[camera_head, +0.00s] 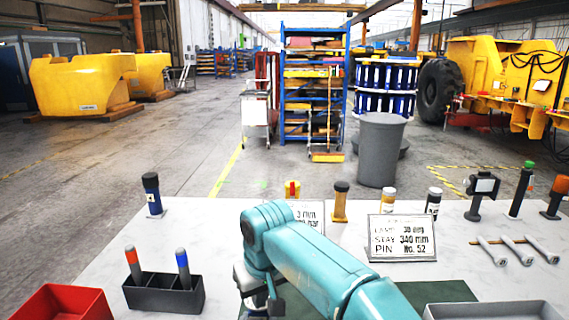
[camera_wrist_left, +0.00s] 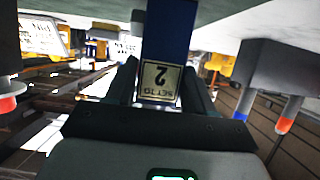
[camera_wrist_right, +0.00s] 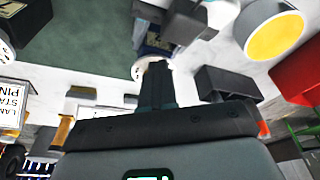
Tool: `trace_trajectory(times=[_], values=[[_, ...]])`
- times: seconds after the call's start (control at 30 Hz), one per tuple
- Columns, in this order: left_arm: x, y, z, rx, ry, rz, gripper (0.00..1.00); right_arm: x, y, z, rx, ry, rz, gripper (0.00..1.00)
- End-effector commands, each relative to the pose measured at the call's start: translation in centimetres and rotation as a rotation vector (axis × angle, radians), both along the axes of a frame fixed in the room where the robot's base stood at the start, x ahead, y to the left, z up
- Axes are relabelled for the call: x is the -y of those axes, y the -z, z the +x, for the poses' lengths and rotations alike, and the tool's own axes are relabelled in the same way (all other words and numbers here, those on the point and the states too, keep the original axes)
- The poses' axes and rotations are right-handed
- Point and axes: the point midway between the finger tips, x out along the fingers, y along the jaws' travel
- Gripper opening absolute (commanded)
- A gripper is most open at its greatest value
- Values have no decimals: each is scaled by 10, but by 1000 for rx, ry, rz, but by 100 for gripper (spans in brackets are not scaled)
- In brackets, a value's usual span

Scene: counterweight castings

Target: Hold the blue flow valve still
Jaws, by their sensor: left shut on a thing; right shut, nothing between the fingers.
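A blue flow valve (camera_wrist_left: 165,45) with a "SET TO 2" label stands between the fingers of my left gripper (camera_wrist_left: 158,95), which is shut on it. In the right wrist view a blue body with a pale label (camera_wrist_right: 152,40) shows beyond the fingertips, with a dark gripper part beside it. My right gripper (camera_wrist_right: 157,75) is shut and empty, pointing towards that body; I cannot tell whether they touch. In the head view my teal right arm covers the middle of the table, and neither the held valve nor my left gripper can be made out.
Another blue, dark-capped piece (camera_head: 153,196) stands at the back left. A black holder (camera_head: 165,296) with red- and blue-tipped pieces and a red bin (camera_head: 62,303) are at the left. A card (camera_head: 401,238), several standing pieces and a grey tray (camera_head: 495,311) are at the right.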

Motion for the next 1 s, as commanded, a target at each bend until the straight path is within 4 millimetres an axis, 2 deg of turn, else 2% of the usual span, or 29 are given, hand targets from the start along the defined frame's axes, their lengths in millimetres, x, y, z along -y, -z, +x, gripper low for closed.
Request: trace_trajectory(times=[0.6, 1.0], values=[[0, 1, 0, -2, 0, -1, 0, 18, -1, 8, 5, 4, -1, 0], [0, 1, -1, -2, 0, 1, 0, 22, 0, 14, 7, 4, 0, 0]])
